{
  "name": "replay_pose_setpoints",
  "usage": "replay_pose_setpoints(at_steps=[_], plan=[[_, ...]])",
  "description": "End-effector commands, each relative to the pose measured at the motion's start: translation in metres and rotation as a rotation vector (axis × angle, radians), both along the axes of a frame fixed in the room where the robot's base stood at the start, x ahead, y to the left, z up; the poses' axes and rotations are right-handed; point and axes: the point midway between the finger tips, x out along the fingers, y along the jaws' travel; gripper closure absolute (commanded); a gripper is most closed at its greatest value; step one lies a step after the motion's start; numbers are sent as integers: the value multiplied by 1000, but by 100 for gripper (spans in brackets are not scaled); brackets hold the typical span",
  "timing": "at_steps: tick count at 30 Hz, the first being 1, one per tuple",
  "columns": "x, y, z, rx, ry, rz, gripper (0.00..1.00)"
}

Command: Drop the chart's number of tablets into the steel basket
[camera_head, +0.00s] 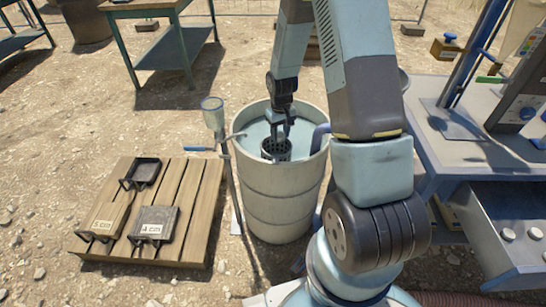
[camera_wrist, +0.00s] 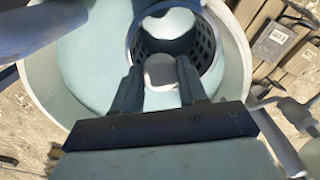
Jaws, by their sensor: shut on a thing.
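My gripper (camera_head: 286,137) points down over the pale drum (camera_head: 279,186). It is shut on a round, pale grey tablet (camera_wrist: 160,71), which shows between the fingertips in the wrist view. The dark, perforated steel basket (camera_head: 276,149) sits in the drum opening, just below my fingers. In the wrist view, the holes of the basket wall (camera_wrist: 205,48) show beyond the fingers, and the tablet is over the basket's opening. Pale shapes show inside the basket; I cannot tell whether they are tablets or water. Round pale pieces (camera_head: 508,234) lie in a grey drawer at the right. I cannot make out a chart.
A wooden pallet (camera_head: 184,225) at the left holds several handled trays, two labelled "5 cm" (camera_head: 103,219) and "4 cm" (camera_head: 154,224).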

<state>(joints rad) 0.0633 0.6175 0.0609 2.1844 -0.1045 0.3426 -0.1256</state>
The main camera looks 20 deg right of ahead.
Motion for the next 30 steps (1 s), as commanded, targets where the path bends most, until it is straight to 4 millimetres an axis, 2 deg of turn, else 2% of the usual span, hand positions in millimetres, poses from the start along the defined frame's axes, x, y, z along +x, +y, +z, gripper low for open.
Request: replay_pose_setpoints(at_steps=[3,9,19,20,28,30], plan=[[0,-2,-12,0,2,-3,87],[0,-2,-22,0,1,-4,87],[0,-2,-24,0,0,-3,87],[0,-2,-24,0,0,-3,56],[0,-2,-24,0,0,-3,30],[0,-2,-24,0,0,-3,28]])
